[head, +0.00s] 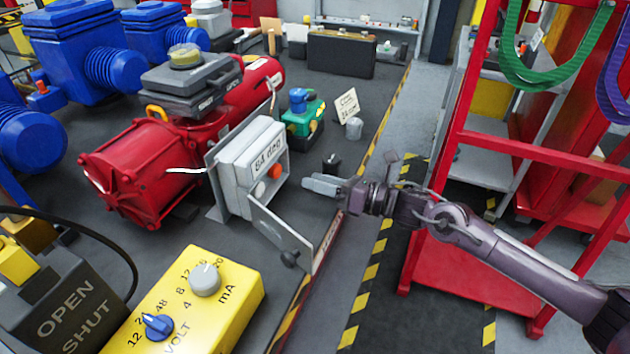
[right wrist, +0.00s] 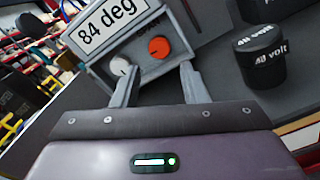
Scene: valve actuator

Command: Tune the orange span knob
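The orange span knob (head: 275,172) is on the open front of a grey box (head: 236,178) labelled "84 deg". In the right wrist view the orange knob (right wrist: 159,47) is beyond the fingertips, between their lines. A white knob (head: 259,189) is beside it; it also shows in the right wrist view (right wrist: 120,66). My right gripper (head: 320,185) is to the right of the box, its fingers pointing at it. In the right wrist view its two fingers (right wrist: 160,75) are apart with nothing between them, and a gap separates them from the orange knob. My left gripper is not in view.
The box's door (head: 282,234) hangs open below the knobs. A black "40 volt" cylinder (right wrist: 262,62) stands to the right. A yellow meter box (head: 190,300) is in front, a red actuator (head: 140,165) behind, and a red rack (head: 440,255) at the right.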

